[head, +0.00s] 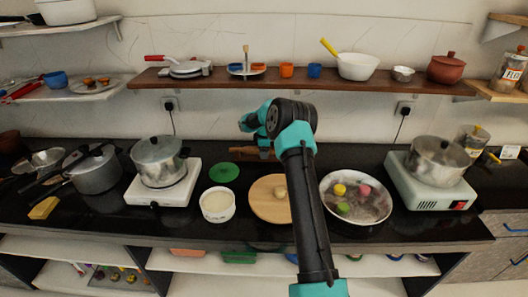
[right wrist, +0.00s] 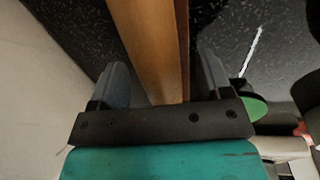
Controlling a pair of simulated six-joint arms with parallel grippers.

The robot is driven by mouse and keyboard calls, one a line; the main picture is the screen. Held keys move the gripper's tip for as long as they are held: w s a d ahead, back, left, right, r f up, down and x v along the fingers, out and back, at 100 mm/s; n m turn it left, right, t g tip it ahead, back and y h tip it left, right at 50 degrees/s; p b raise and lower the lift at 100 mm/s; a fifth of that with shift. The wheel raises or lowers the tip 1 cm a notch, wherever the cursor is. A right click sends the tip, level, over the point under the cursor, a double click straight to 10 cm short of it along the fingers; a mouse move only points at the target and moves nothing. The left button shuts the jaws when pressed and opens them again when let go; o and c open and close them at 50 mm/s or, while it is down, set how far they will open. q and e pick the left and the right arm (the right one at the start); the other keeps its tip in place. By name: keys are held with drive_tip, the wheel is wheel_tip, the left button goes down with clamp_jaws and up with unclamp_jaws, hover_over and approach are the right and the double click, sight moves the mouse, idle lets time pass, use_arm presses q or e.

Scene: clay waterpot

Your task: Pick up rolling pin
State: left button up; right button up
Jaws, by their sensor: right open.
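The rolling pin (right wrist: 150,40) is a long brown wooden bar in the right wrist view. It runs from the top edge down between the two fingers of my right gripper (right wrist: 160,82). The fingers are open, with one on each side of the wood and gaps showing beside it. In the head view my right gripper (head: 264,143) is at the back of the black counter, close to the wall. A short brown piece of the rolling pin (head: 266,156) shows under it; the rest is hidden by my arm. My left gripper is not in view.
A round wooden board (head: 262,202) with a dough ball stands in front of the gripper. A green disc (head: 223,173) and white bowl (head: 218,212) are to its left, a pan (head: 355,220) to its right. A shelf (head: 220,82) runs above.

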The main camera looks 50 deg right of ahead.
drive_tip(key=shift+f, duration=0.1)
idle(0.4)
drive_tip(key=c, duration=1.1)
drive_tip(key=shift+r, duration=1.85)
drive_tip(key=s+a, duration=0.3)
drive_tip(key=a, duration=0.1)
drive_tip(key=s+a+r, duration=0.1)
drive_tip(key=s+a, duration=0.6)
drive_tip(key=a, duration=0.1)
drive_tip(key=shift+s+r, duration=0.2)
drive_tip(key=shift+s, duration=0.05)
drive_tip(key=shift+a, duration=0.1)
